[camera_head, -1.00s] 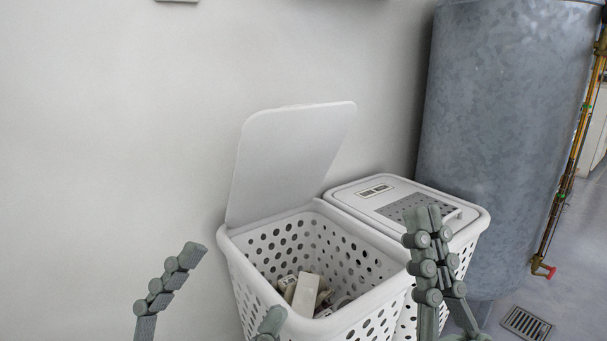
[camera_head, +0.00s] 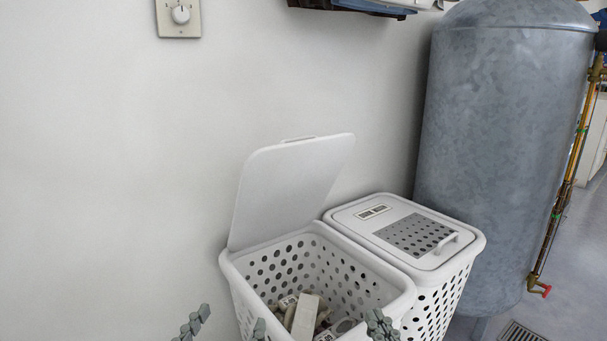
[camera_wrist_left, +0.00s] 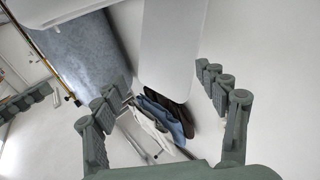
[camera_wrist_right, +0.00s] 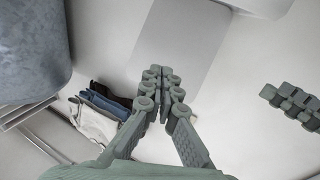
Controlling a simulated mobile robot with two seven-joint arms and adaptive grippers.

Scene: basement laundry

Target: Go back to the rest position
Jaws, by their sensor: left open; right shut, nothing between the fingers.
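My left gripper (camera_head: 226,326) shows at the bottom edge of the head view, in front of the open hamper; its two fingers are apart with nothing between them. In the left wrist view the left gripper (camera_wrist_left: 168,92) is open and empty. My right gripper (camera_head: 379,325) shows at the bottom of the head view, over the front right part of the open hamper. In the right wrist view the right gripper (camera_wrist_right: 163,85) has its fingers together with nothing between them. Most of both arms is out of the head view.
An open white hamper (camera_head: 240,293) with its lid (camera_head: 290,190) raised holds several pale items (camera_head: 307,315). A closed hamper (camera_head: 446,302) stands beside it. A grey tank (camera_head: 505,150) with pipes is at the right.

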